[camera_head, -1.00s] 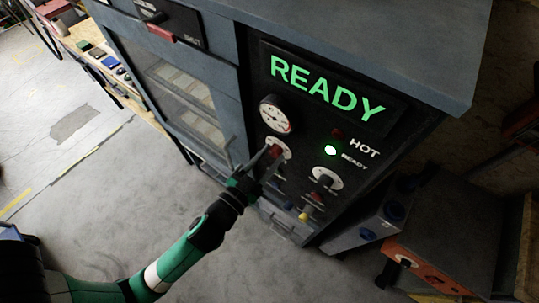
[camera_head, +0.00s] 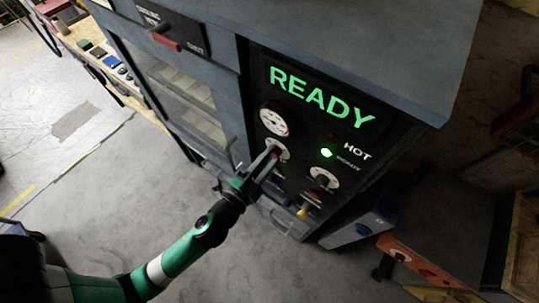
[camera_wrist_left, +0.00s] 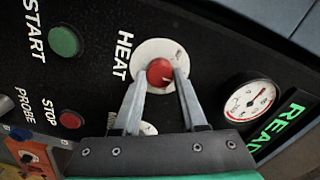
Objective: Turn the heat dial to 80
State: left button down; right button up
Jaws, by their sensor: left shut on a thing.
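The heat dial is a red knob on a round white plate, labelled HEAT in the left wrist view (camera_wrist_left: 159,72). In the head view the dial's white plate (camera_head: 281,146) sits below the round gauge (camera_head: 273,122), partly hidden by my gripper. My left gripper (camera_head: 266,161) reaches the panel there. In the left wrist view its two fingers (camera_wrist_left: 161,86) are on either side of the red knob, shut on it. The dial's setting is too small to read. My right gripper is not in view.
Another dial (camera_head: 323,178) is to the right. In the left wrist view, the green START button (camera_wrist_left: 64,41) and red STOP button (camera_wrist_left: 71,119) are apart from my fingers.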

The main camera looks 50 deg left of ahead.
pick_arm(q)
jog(key=m+p, duration=0.1)
jog(key=m, duration=0.5)
jog(key=shift+m+p, duration=0.3)
jog(key=shift+p, duration=0.05)
jog(key=m+p, duration=0.1)
jog(key=m, duration=0.3)
jog(key=shift+m, duration=0.4)
jog(key=shift+f, duration=0.1)
jog(key=shift+c, duration=2.3)
grip_release()
